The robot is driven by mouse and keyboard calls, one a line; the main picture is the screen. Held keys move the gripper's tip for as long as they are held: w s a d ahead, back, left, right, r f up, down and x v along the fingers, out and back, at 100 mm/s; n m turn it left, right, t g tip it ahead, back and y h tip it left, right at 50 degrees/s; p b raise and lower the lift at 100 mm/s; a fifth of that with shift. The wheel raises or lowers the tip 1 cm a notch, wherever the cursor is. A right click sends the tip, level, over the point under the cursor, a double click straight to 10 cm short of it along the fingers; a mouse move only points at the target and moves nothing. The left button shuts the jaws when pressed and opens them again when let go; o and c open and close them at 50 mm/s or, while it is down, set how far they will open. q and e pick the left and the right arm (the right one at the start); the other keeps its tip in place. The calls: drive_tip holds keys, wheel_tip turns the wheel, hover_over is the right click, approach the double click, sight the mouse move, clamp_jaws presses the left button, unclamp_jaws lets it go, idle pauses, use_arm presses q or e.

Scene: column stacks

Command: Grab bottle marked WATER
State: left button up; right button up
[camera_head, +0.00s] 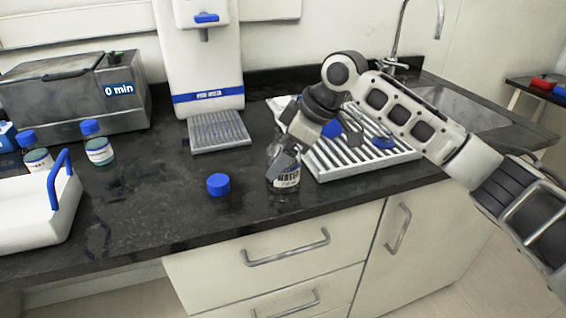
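A clear bottle (287,182) with a white label reading WATER stands upright on the dark counter near its front edge. No cap shows on it; its top is partly hidden by my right gripper. My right gripper (277,160) comes in from the right and points down at the bottle's upper part. Its fingers overlap the bottle in the picture, and I cannot tell whether they grip it. My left gripper is not in view.
A blue cap (218,184) lies on the counter left of the bottle. A ribbed white drying rack (345,165) is close on the right. A white dispenser (205,90) stands behind. Two blue-capped bottles (98,150) (37,158), a water bath (75,100) and a white carrier (35,215) are at left.

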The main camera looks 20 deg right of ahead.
drive_tip(key=shift+a+f, duration=0.15)
drive_tip(key=shift+f, duration=0.15)
drive_tip(key=c, duration=1.2)
drive_tip(key=shift+r, duration=0.1)
drive_tip(key=shift+r, duration=0.1)
